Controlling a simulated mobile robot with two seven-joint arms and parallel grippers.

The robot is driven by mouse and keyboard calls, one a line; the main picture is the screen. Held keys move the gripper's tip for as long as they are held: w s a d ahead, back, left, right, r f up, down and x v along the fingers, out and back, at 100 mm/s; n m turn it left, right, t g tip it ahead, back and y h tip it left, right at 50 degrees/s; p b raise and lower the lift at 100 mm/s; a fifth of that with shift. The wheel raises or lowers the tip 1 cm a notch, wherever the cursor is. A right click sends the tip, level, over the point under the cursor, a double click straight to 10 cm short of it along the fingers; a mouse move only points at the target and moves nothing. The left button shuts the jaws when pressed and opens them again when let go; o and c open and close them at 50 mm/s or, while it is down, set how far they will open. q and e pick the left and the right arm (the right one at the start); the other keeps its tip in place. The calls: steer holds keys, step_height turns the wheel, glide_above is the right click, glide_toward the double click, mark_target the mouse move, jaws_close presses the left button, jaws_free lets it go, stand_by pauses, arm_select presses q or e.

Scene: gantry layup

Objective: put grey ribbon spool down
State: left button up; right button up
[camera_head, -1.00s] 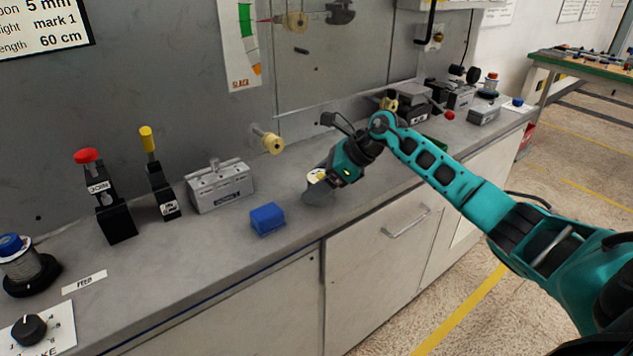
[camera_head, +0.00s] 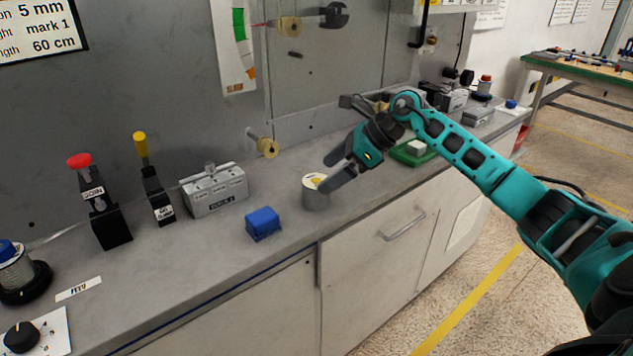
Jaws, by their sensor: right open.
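The grey ribbon spool (camera_head: 315,196) stands upright on the grey bench top, near its front edge. Its top is pale with a yellow centre. My right gripper (camera_head: 331,174) is open just above and to the right of the spool. One finger is behind the spool's top and the other is in front, on its right. The fingers look clear of the spool, though the near finger overlaps its right edge in this view. My left gripper is not in view.
A blue block (camera_head: 263,224) lies left of the spool, with a grey clamp block (camera_head: 214,190) behind it. A cream roller (camera_head: 268,147) sticks out from the back panel. A green tray (camera_head: 413,153) sits to the right, behind my arm. The bench between blue block and spool is clear.

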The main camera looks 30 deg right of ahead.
steer(key=v, duration=0.5)
steer(key=shift+s+d+r, duration=0.1)
steer(key=shift+r, duration=0.15)
stand_by(0.3)
